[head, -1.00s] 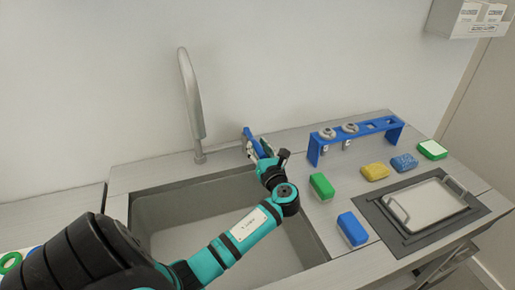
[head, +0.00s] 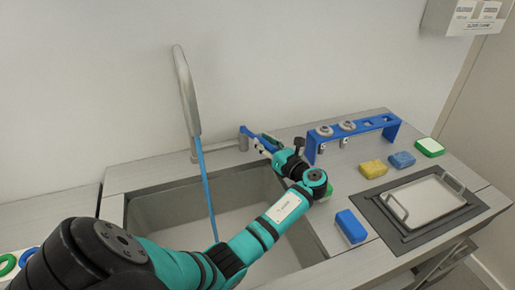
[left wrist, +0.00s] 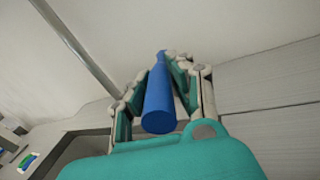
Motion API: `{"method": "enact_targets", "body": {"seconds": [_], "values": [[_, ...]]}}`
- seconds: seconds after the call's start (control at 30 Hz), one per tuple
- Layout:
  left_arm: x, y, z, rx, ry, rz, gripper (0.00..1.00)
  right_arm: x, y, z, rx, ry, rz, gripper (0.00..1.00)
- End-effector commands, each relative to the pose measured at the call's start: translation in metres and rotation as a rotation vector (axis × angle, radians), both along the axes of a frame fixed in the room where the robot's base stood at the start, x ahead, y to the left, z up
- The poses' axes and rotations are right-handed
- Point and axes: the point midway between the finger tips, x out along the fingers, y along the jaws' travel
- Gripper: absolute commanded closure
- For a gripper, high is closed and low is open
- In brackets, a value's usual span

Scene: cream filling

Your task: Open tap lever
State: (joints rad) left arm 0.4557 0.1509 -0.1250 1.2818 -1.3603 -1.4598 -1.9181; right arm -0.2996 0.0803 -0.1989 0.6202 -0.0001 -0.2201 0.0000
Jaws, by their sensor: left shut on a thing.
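The tall grey tap spout (head: 187,90) rises at the back of the sink. A blue stream of water (head: 207,185) runs from it down into the basin. The blue tap lever (head: 248,134) is at the spout's right and points right and toward me. My left gripper (head: 265,145) is shut on it. In the left wrist view the blue lever (left wrist: 159,100) lies between the two teal-padded fingers of the gripper (left wrist: 158,88). My right gripper is not in view.
The grey sink (head: 150,215) lies under my left arm. To the right are a blue holder rack (head: 365,127) with metal nozzles, a yellow sponge (head: 373,167), blue sponges (head: 351,227), a green-edged sponge (head: 429,147) and a metal tray (head: 425,200). A green block is mostly hidden by my arm.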

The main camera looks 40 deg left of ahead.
Motion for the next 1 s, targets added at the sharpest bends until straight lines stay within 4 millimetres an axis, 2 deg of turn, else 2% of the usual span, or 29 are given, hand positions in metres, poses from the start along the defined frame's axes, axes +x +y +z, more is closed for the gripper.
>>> {"method": "enact_targets", "body": {"seconds": [0.03,0.13,0.57,0.6,0.77,1.0], "values": [[0.0053,-0.0010,-0.0033,-0.002,-0.002,0.028,1.00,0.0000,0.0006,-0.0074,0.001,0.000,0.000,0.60],[0.0096,-0.0016,-0.0024,0.000,-0.001,0.073,1.00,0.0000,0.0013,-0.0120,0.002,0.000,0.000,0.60],[0.0119,-0.0027,0.0003,0.001,0.001,0.104,1.00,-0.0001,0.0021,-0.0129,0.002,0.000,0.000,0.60],[0.0119,-0.0027,0.0003,0.001,0.001,0.104,0.77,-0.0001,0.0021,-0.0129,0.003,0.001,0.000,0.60],[0.0118,-0.0026,0.0003,0.001,0.000,0.104,0.56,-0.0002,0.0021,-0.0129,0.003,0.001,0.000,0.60],[0.0118,-0.0026,0.0006,0.001,0.000,0.104,0.55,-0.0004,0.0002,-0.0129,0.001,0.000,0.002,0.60]]}}
